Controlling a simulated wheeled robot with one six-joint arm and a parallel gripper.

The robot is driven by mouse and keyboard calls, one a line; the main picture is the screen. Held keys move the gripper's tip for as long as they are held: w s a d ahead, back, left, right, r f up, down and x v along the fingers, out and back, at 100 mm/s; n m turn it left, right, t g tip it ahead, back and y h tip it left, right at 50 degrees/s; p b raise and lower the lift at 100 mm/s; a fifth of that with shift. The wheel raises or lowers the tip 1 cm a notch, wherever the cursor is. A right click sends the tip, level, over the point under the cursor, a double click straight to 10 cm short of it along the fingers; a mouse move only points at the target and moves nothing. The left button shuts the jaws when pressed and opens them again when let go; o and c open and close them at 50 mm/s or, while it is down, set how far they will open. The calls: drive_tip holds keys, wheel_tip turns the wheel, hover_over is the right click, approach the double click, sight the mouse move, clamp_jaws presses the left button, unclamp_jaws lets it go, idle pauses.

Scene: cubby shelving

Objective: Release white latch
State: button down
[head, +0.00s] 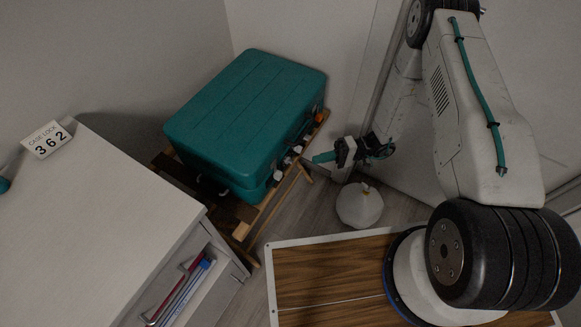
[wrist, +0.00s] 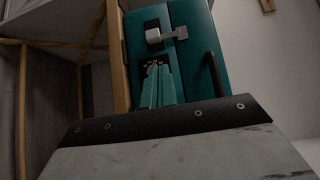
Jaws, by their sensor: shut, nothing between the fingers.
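A closed teal case (head: 245,110) lies on a wooden stand. Small white fittings (head: 297,149) show on its front side, low near the stand's edge. In the wrist view the case (wrist: 205,45) fills the upper middle, and a white latch (wrist: 154,36) with a grey plate is on its face. My gripper (head: 318,158) is in front of that side with its teal fingers pointing at it. In the wrist view the fingers (wrist: 158,68) are together, empty, and below the white latch. I cannot tell if the tips touch the case.
A dark handle (wrist: 215,74) stands out from the case, right of my fingers. The wooden stand (head: 268,205) has rails below the case. A white round bag (head: 360,207) sits on the floor below my gripper. A white cabinet (head: 95,230) bears a "CASE LOCK 362" card (head: 46,140).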

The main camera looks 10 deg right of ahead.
drive_tip(key=shift+s+f+t, duration=0.2)
drive_tip(key=shift+f+t, duration=0.1)
drive_tip(key=shift+f, duration=0.25)
drive_tip(key=s+a, duration=0.1)
drive_tip(key=a, duration=0.9)
drive_tip(key=shift+s, duration=0.15)
drive_tip(key=shift+s+a, duration=0.9)
drive_tip(key=shift+s, duration=0.3)
approach(281, 177)
drive_tip(key=shift+w+d, duration=0.3)
drive_tip(key=shift+d, duration=0.45)
